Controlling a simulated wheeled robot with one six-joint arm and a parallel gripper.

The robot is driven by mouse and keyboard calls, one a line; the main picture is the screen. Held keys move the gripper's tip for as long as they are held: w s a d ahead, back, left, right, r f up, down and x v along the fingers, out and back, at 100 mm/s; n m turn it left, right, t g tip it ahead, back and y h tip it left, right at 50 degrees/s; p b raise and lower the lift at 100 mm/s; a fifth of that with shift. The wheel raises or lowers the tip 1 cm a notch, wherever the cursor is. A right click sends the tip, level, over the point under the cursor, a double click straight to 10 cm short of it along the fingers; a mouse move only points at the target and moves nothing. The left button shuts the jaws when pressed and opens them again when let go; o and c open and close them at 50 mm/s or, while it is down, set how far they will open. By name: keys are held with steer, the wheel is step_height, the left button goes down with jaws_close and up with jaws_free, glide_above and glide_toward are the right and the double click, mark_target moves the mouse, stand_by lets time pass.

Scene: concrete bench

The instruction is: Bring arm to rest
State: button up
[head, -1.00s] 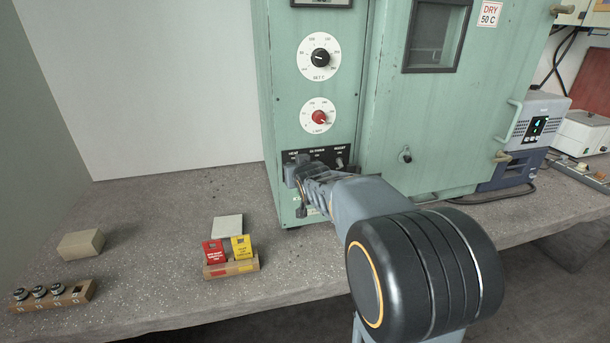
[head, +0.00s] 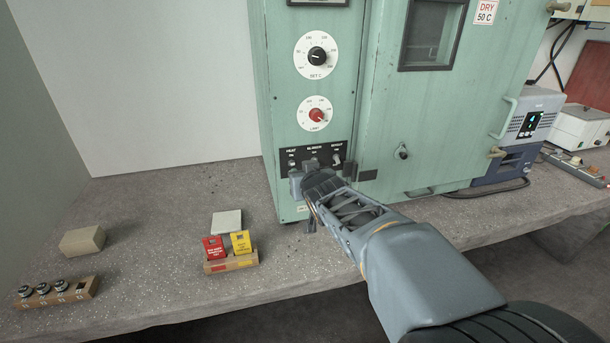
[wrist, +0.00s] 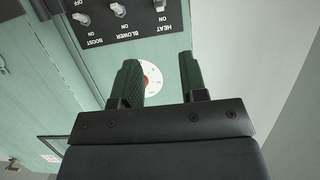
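My gripper (head: 322,188) is in front of the lower part of the green oven (head: 285,160), just below its black switch panel (head: 325,152). In the wrist view my gripper (wrist: 160,82) has its two dark fingers clearly apart, with nothing between them but the oven front and part of a white dial behind. The switch panel also shows in the wrist view (wrist: 140,18), upside down, with switches marked heat, blower and boost. My arm (head: 400,250) reaches in from the lower right. I cannot tell from the head view whether the gripper touches the oven.
A wooden holder with a red and a yellow tag (head: 232,265) stands on the bench (head: 150,230), with a pale square (head: 227,222) behind it. A tan block (head: 82,241) and a wooden rack (head: 57,292) lie at left. A blue-grey device (head: 520,150) stands right of the oven.

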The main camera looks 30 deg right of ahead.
steer(key=s+a+f+g+p, duration=0.2)
steer(key=s+f+g, duration=0.5)
steer(key=s, duration=0.1)
steer(key=s+a+r+n+g+y+p, duration=0.2)
steer(key=s+a+r+g+y+p, duration=0.1)
steer(key=s+a+p, duration=0.3)
steer(key=s+a+r, duration=0.1)
steer(key=s+a, duration=0.1)
steer(key=s, duration=0.1)
steer(key=shift+n, duration=0.3)
